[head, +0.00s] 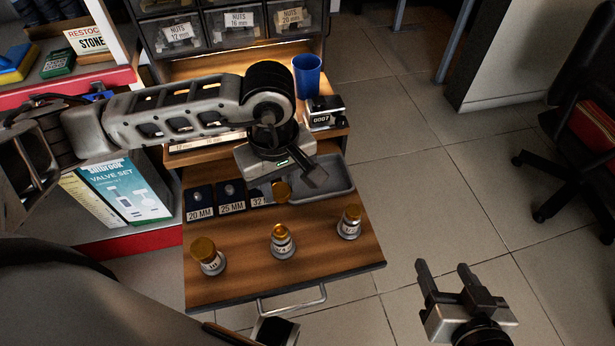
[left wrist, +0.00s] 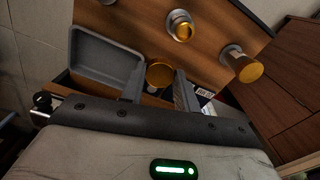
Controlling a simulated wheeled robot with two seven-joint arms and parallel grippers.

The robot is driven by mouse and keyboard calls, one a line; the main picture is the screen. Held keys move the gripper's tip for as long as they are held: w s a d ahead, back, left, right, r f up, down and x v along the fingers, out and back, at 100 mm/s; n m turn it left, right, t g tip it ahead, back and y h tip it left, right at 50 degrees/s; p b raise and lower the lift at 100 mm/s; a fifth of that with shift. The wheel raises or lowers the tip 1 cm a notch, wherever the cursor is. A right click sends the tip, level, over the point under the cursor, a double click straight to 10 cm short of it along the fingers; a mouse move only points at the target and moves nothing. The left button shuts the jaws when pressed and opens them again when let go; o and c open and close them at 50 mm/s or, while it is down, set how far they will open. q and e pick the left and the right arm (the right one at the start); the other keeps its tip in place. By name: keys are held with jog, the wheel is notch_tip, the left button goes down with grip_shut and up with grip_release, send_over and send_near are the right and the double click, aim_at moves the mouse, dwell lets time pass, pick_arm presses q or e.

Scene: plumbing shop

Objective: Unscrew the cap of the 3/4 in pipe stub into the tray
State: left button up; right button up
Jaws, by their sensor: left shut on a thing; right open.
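My left gripper (head: 297,186) is shut on a gold cap (head: 281,191), held beside the near left edge of the grey tray (head: 338,191). In the left wrist view the cap (left wrist: 160,73) sits between the fingers, next to the tray (left wrist: 76,62). Three pipe stubs stand upright on the wooden board: a left stub (head: 211,264) with a wide gold cap, a middle stub (head: 282,246) with a narrower bright gold top, and a right stub (head: 349,226) with a gold top. Their size markings are too small to read. My right gripper (head: 444,270) is open and empty, right of the board.
Dark pads (head: 230,191) with size labels lie left of the tray. A blue cup (head: 307,75) and a small black device (head: 325,112) stand behind. Labelled nut drawers (head: 240,25) rise at the back. The board (head: 240,286) is clear around the stubs.

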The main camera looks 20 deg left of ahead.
pick_arm(q)
jog(key=w+f, duration=0.2)
jog(key=w, duration=0.3)
jog(key=b, duration=0.1)
send_over(303, 185)
jog(key=f, duration=0.5)
jog(key=shift+s+f, duration=0.2)
jog(key=shift+f, duration=0.15)
jog(key=shift+w+f, duration=0.15)
jog(key=shift+f, duration=0.15)
jog(key=shift+w+f, duration=0.15)
jog(key=shift+f, duration=1.45)
jog(key=shift+b, duration=0.3)
jog(key=shift+f, duration=0.1)
jog(key=o, duration=0.7)
jog(key=shift+o, duration=0.5)
